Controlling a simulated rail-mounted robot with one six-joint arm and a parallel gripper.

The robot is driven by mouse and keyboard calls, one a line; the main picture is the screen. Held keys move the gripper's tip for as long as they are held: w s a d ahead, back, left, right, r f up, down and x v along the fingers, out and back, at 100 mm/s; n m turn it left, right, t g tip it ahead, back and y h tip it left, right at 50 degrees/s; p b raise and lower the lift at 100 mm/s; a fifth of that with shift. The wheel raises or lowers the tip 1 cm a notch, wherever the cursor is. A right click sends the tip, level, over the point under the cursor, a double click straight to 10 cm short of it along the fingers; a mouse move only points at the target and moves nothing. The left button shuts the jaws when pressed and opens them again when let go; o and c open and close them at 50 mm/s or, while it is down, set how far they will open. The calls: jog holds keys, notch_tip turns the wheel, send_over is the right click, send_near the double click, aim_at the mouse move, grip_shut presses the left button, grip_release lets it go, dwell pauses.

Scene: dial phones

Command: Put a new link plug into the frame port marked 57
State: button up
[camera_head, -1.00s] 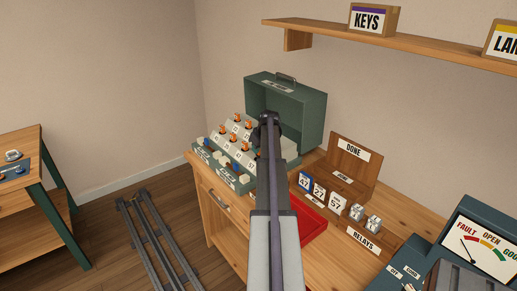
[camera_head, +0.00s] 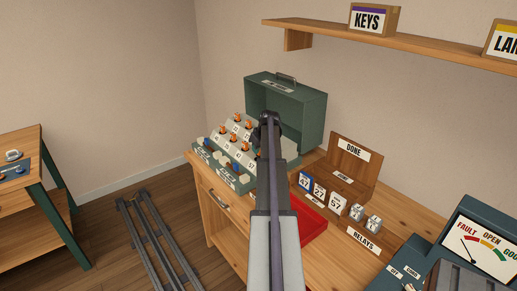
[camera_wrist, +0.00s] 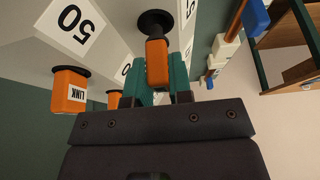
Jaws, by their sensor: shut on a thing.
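My gripper (camera_wrist: 162,82) has teal fingers closed around an orange link plug (camera_wrist: 157,62). The plug's end is at a dark round port (camera_wrist: 155,20) on a pale sloped block; I cannot tell whether it is seated in it. A partly cut-off number plate (camera_wrist: 187,10) beside this port cannot be read in full. Another orange plug marked LINK (camera_wrist: 70,92) sits in a port beside the number 50 (camera_wrist: 70,22). In the head view, the frame (camera_head: 225,178) carries several orange plugs, and a 57 label (camera_head: 252,166) shows by my arm.
The frame's green lid (camera_head: 300,100) stands open behind. Right of my arm are a red tray (camera_head: 312,228), number tags (camera_head: 320,192), a DONE holder (camera_head: 355,160), relays (camera_head: 365,218) and a gauge box (camera_head: 485,240).

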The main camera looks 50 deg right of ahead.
jog(key=shift+f+b, duration=1.3)
jog(key=shift+r, duration=0.1)
jog(key=o, duration=1.1)
notch_tip(320, 180, up, 8)
jog(key=p, duration=0.7)
jog(key=shift+f+p, duration=0.25)
jog(key=shift+p, duration=0.1)
notch_tip(320, 180, up, 4)
jog(key=p, duration=0.4)
jog(key=shift+r, duration=0.15)
